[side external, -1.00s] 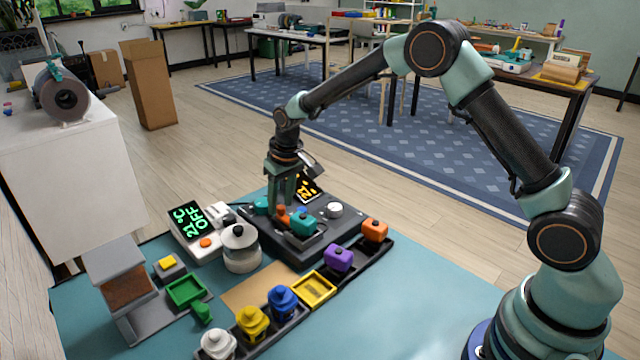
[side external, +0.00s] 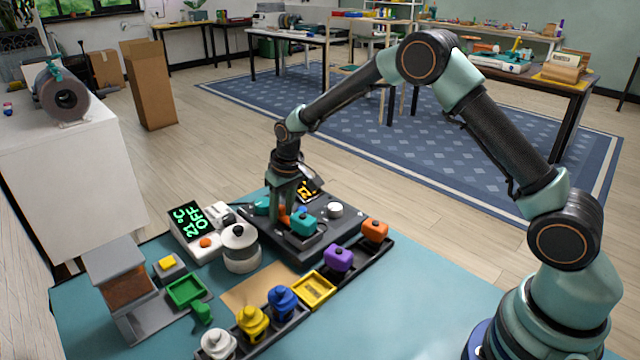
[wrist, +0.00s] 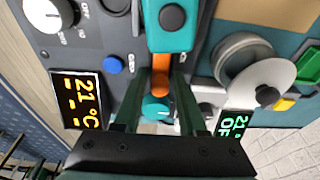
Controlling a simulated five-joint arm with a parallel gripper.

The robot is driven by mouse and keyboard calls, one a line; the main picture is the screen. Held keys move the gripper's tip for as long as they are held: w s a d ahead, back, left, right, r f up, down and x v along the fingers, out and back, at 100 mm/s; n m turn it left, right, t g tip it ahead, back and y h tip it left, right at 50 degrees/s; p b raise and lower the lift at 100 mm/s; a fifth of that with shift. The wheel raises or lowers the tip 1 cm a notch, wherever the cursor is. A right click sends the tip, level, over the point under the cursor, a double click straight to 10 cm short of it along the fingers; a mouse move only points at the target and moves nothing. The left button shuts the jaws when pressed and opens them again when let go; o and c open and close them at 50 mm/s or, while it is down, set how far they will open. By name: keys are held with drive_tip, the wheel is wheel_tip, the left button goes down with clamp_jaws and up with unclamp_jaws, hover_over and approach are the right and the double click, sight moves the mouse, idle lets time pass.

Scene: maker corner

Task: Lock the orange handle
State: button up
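The orange handle (wrist: 161,82) is a short bar in the wrist view, running from beside a teal block (wrist: 170,32) towards a teal round part (wrist: 155,108). In the side view the handle (side external: 284,220) is mostly hidden by my gripper (side external: 284,207), next to the teal block (side external: 303,224). In the wrist view my gripper (wrist: 165,88) has its fingers apart, one on each side of the handle. I see a gap on both sides, though contact is hard to judge. The handle is on the dark machine (side external: 330,232).
The machine has a white knob (side external: 335,210) and an orange-digit display (wrist: 80,100). A white-and-grey jar (side external: 240,250) and a green-digit unit (side external: 190,222) stand to the left. A dark rail of coloured pieces (side external: 360,258) lies in front. The mat at front right is clear.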

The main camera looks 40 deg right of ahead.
clamp_jaws()
drive_tip(key=shift+s, duration=1.35)
drive_tip(key=shift+o, duration=1.2)
unclamp_jaws()
drive_tip(key=shift+r, duration=3.5)
drive_tip(key=shift+r, duration=0.1)
